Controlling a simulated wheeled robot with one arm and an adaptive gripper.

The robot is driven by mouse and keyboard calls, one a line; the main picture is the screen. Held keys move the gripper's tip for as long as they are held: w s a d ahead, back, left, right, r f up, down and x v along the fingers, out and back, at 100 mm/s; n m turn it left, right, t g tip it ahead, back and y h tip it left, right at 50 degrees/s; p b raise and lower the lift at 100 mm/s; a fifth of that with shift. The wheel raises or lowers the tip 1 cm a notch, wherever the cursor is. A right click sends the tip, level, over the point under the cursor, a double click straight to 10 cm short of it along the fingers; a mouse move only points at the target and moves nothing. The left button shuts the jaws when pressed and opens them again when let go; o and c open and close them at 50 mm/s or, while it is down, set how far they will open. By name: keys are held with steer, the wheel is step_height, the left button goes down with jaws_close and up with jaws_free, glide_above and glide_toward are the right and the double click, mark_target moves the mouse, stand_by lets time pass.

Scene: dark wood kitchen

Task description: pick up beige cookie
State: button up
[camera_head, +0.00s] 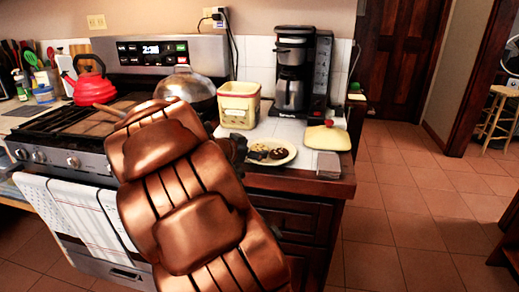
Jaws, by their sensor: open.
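A cream plate (287,158) lies on the white tiled counter, near its front edge. Small dark brown cookies (278,153) sit on it, close together. I cannot make out a clearly beige cookie among them; the pieces are small, and my gripper covers the plate's left side. My gripper (250,152) is dark and shows only in part behind my copper arm. It is open, at the left edge of the plate, with its fingertips hard to tell from the cookies. I cannot tell whether it touches anything.
A cream canister (239,105) and a black coffee maker (296,75) stand behind the plate. A cream lid with a red knob (327,136) lies to its right. The stove holds a red kettle (91,82) and a domed pan (186,88). Open tiled floor lies right.

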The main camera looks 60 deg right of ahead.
mark_target(259, 148)
steer(key=shift+x, duration=1.6)
steer(key=c, duration=0.6)
